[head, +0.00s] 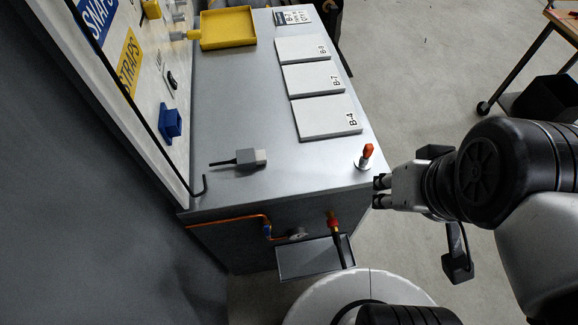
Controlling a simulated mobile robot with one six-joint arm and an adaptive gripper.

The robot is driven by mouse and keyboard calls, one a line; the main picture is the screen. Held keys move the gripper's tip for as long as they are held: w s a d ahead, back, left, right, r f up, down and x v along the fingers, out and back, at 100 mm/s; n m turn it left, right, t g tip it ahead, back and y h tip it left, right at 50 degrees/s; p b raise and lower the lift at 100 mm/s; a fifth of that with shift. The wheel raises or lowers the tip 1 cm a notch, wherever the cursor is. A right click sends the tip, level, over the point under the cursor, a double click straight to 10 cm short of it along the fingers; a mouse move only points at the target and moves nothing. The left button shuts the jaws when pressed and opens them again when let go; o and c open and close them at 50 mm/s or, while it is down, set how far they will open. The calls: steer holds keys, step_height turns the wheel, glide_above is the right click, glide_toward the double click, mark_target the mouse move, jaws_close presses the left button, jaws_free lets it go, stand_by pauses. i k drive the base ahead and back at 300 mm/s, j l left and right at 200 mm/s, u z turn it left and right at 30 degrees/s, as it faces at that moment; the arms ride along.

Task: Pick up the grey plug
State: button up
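The grey plug (251,157) lies on the metal bench top (230,105) near its front left, in the head view. It is a small grey block with a thin dark cable or stem pointing left. My gripper (379,192) is at the bench's right front edge, well to the right of the plug and apart from it. Its two dark fingertips point left, with a small gap showing between them. Nothing shows between them.
An orange-tipped piece (366,155) stands on the bench close to my gripper. White labelled plates (326,117) and a yellow tray (228,28) lie farther back. A pegboard (150,60) with a blue holder (170,124) borders the left. A black hex key (203,186) is at the front left corner.

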mark_target(247, 159)
steer(key=l+u, duration=0.25)
steer(key=u, duration=0.2)
steer(key=k+l+u, duration=0.2)
steer(key=u, duration=0.25)
steer(key=k+l+u, duration=0.15)
steer(key=u, duration=0.3)
steer(key=i+l+u, duration=0.1)
steer(key=u, duration=0.3)
steer(key=i+l+u, duration=0.1)
steer(key=u, duration=0.3)
steer(key=l+u, duration=0.2)
steer(key=u, duration=0.15)
steer(key=i+l, duration=0.15)
